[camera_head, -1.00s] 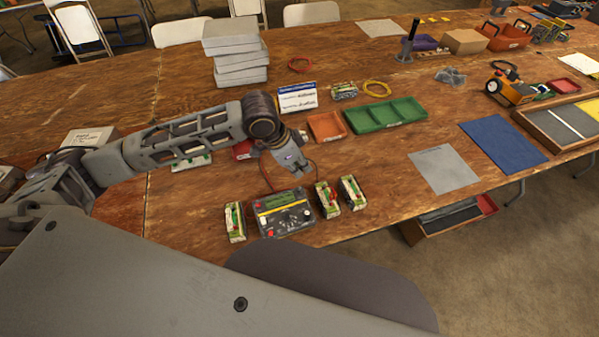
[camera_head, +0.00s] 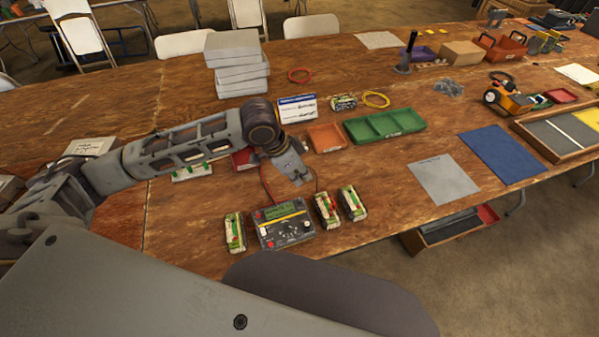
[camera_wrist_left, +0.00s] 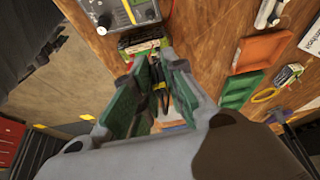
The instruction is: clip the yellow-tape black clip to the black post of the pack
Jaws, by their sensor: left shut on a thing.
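My left gripper (camera_head: 301,182) is above the table, behind the charger (camera_head: 285,226) and the two packs on its right. In the left wrist view its green-padded fingers (camera_wrist_left: 158,92) are shut on a narrow black clip with a bit of yellow (camera_wrist_left: 160,98), mostly hidden between them. A red lead and a dark lead rise from the charger towards the gripper. A green-and-white pack (camera_head: 327,210) stands right of the charger, with another pack (camera_head: 352,203) beside it. A third pack (camera_head: 234,233) stands on the left. Their post colours are hard to tell. My right gripper is not in view.
An orange tray (camera_head: 326,137) and a green tray (camera_head: 386,125) lie beyond the gripper. A small white-and-blue sign (camera_head: 297,108) stands behind them. Grey boxes (camera_head: 237,73) are stacked at the back. The table is clear right of the packs, up to a grey sheet (camera_head: 443,179).

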